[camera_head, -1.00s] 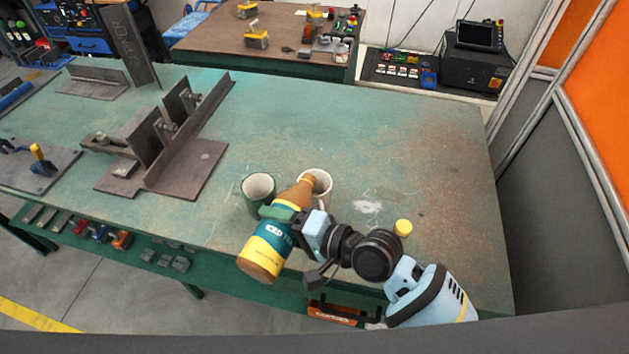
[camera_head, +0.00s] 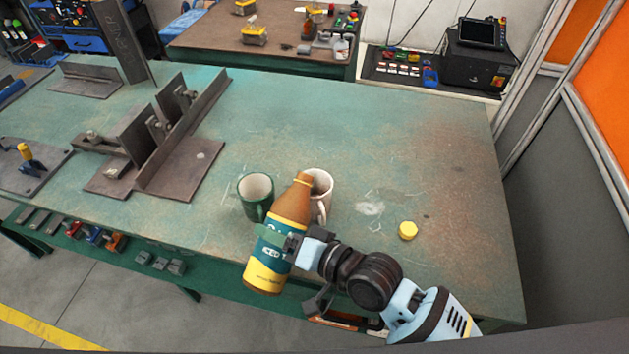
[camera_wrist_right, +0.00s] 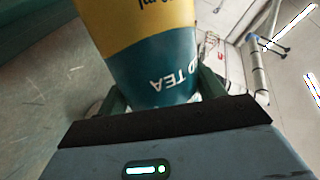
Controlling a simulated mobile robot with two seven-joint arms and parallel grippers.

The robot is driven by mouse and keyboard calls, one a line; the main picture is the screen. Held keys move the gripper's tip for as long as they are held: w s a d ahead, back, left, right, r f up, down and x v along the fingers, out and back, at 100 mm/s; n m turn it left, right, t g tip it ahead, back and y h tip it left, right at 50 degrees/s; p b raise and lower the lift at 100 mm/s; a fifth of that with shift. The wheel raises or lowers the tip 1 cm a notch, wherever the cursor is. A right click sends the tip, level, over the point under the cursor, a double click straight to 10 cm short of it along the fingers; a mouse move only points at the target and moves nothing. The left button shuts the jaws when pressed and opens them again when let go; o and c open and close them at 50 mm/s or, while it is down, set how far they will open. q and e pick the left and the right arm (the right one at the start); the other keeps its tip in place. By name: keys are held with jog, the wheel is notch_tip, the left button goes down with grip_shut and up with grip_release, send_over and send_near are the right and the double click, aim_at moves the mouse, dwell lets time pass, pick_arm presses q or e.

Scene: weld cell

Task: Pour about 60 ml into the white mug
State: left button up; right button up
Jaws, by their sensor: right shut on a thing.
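My right gripper (camera_head: 290,243) is shut on the iced tea bottle (camera_head: 268,266), which has a brown neck and a yellow and teal label. The bottle is tilted, its neck up and to the right, and its mouth shows close to the white mug's rim. The white mug (camera_head: 322,190) stands on the table, partly hidden behind the bottle's neck. No liquid stream is visible. In the right wrist view the bottle (camera_wrist_right: 150,60) fills the upper middle between the fingers. My left gripper is not in view.
A green mug (camera_head: 255,192) stands just left of the bottle. A yellow cap (camera_head: 408,230) lies on the green table (camera_head: 440,150) to the right. Steel angle fixtures (camera_head: 175,150) occupy the left side. The table's right part is mostly clear.

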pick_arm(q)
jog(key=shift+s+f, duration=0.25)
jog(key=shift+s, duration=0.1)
pick_arm(e)
jog(key=shift+r, duration=0.2)
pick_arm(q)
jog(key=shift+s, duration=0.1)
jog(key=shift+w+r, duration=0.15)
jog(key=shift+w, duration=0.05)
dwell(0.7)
